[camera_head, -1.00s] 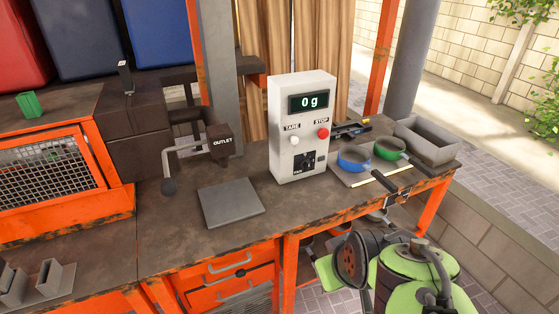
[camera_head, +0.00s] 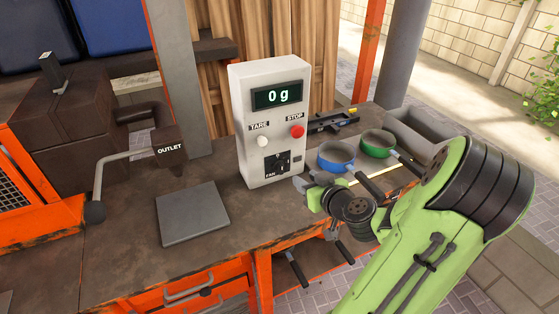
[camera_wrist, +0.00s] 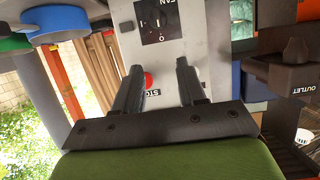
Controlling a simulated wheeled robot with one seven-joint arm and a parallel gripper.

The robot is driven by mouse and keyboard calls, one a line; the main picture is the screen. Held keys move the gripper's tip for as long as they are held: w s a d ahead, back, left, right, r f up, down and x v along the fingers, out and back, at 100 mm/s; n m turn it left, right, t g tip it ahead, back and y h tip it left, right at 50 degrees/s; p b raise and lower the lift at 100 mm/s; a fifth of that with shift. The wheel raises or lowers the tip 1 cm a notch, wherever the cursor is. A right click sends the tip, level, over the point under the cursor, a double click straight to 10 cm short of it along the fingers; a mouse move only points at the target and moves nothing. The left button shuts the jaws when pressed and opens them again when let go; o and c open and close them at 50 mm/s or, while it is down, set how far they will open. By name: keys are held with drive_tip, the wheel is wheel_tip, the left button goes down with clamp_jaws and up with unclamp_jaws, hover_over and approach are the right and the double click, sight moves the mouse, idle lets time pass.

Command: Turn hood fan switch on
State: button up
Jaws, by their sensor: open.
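The white control box (camera_head: 270,110) stands upright on the workbench, its display reading "0 g". The black fan switch panel (camera_head: 277,163), labelled FAN, is low on its front. It also shows upside down at the top of the wrist view (camera_wrist: 160,22), with "I" and "O" marks; I cannot tell the switch position surely. My gripper (camera_head: 303,184) is just right of the box's lower front corner, apart from the switch. In the wrist view my gripper (camera_wrist: 158,72) is open and empty, its two fingers pointing toward the box, with the red STOP button (camera_wrist: 148,82) seen between them.
A white TARE button (camera_head: 262,141) sits above the switch. A blue pan (camera_head: 336,157) and a green pan (camera_head: 378,143) stand right of the box, close to my arm. A grey plate (camera_head: 193,214) and the OUTLET machine (camera_head: 169,150) are to the left.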

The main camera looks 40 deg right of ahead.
sight(282, 167)
drive_tip(key=p+x, duration=0.3)
drive_tip(key=x, duration=0.4)
drive_tip(key=f+p+x, duration=0.1)
drive_tip(key=p+x, duration=0.1)
drive_tip(key=x, duration=0.5)
drive_tip(key=shift+w+f+p, duration=0.15)
drive_tip(key=shift+f+p, duration=0.2)
drive_tip(key=shift+p, duration=0.05)
clamp_jaws()
